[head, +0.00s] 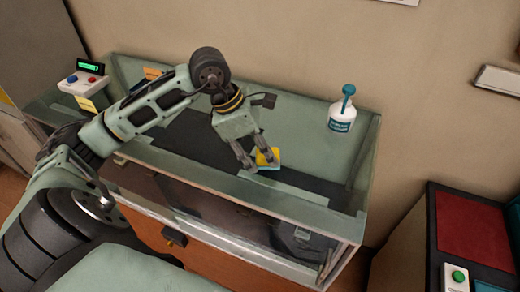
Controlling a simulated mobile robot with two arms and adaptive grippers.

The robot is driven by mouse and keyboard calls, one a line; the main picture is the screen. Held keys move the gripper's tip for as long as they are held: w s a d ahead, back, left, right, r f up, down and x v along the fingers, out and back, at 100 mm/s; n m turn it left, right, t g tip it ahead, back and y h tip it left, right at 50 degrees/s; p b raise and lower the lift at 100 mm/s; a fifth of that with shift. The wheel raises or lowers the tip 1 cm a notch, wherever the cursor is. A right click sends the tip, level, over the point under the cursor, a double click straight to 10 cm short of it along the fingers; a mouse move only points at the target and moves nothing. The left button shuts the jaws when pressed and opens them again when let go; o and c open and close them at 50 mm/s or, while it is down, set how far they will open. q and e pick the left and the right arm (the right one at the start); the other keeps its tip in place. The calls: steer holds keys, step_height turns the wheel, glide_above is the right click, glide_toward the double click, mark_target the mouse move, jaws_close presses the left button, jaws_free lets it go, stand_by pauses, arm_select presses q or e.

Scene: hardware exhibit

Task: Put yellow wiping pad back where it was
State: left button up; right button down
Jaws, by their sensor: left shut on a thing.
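The yellow wiping pad (268,155) shows in the head view on the dark strip of the green-topped case (290,117). It has a blue-green lower layer. My left gripper (257,164) reaches down from above and is shut on the pad, with its fingertips on the pad's left and right sides. The pad is at or just above the surface; I cannot tell which. My right gripper is not in view.
A white bottle with a teal pump (342,114) stands at the case's back right. A box with red and blue buttons (83,82) sits at the left end. A red-topped cabinet (472,228) stands at the right.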

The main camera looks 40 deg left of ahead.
arm_select(q)
steer(key=shift+f, duration=0.15)
steer(key=o, duration=1.1)
steer(key=shift+r, duration=0.2)
steer(key=shift+a+r, duration=0.15)
steer(key=shift+r, duration=0.1)
steer(key=b+v, duration=0.2)
steer(key=v, duration=0.9)
steer(key=shift+r, duration=0.2)
